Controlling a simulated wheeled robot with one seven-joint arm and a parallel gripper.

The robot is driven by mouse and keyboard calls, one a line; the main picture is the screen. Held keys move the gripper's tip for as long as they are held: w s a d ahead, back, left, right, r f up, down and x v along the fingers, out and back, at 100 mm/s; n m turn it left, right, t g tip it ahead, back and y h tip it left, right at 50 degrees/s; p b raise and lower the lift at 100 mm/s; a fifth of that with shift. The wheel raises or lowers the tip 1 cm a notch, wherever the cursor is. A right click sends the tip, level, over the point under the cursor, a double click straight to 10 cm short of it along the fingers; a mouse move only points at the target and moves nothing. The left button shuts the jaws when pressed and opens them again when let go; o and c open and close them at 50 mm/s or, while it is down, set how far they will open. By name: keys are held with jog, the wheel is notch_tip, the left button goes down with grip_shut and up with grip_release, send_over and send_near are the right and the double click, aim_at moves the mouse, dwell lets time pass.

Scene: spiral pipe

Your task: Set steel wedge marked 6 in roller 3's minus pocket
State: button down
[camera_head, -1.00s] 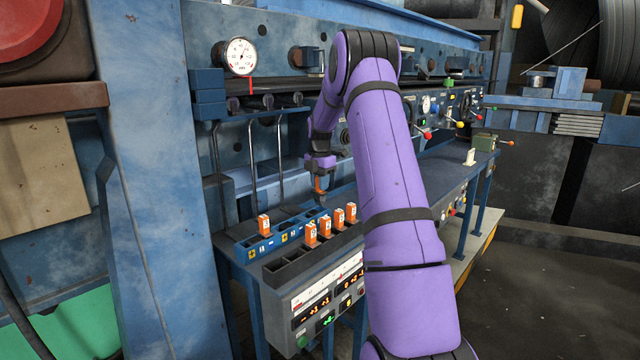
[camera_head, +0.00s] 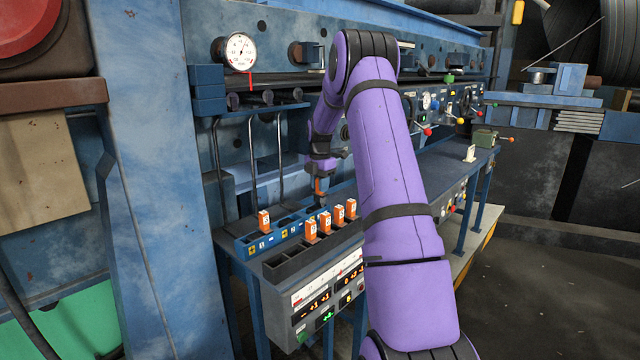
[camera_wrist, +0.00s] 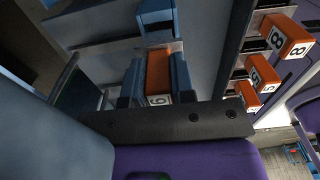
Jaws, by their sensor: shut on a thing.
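My gripper (camera_wrist: 158,80) is shut on an orange wedge (camera_wrist: 158,68) in the wrist view, with a blue finger on each side. The label on its end reads 6. In the head view my gripper (camera_head: 320,190) points down at the blue pocket tray (camera_head: 262,246), near its right part. The lower end of the held wedge is small there, and I cannot tell whether it is inside a pocket. The roller numbers and pocket signs on the tray are too small to read.
One orange wedge (camera_head: 264,222) stands in the tray's left part. Several orange numbered wedges (camera_head: 311,231) stand in the dark rack (camera_head: 283,268) in front. A console with red and green displays (camera_head: 328,300) is below. Vertical rods (camera_head: 250,170) stand behind the tray.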

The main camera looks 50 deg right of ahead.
jog(key=shift+f, duration=1.85)
jog(key=c, duration=0.9)
grip_release()
notch_tip(320, 180, up, 11)
jog(key=shift+f, duration=0.1)
